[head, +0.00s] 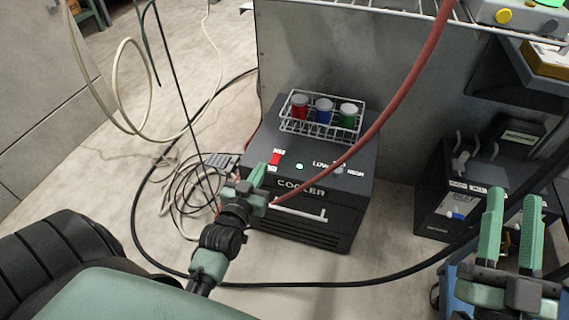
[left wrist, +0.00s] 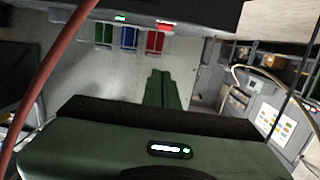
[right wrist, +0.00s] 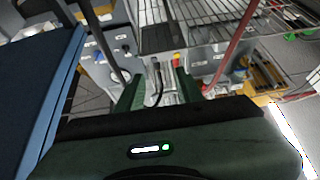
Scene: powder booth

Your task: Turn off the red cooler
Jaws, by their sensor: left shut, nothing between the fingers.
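The cooler (head: 350,215) is a dark box on the floor in the middle of the head view, with a white label, a front handle and a red switch (head: 275,158) on its top left. In the left wrist view, the shut fingers (left wrist: 160,76) show below the red switch (left wrist: 165,25) and green light (left wrist: 120,18). My right gripper (head: 514,205) is open and empty at the right.
A wire rack (head: 321,128) with red, blue and green cups stands on the cooler's back. A red hose (head: 405,88) crosses in front of it. Black cable loops and coiled cords (head: 190,190) lie on the floor at left. A dark machine (head: 440,205) stands to the right.

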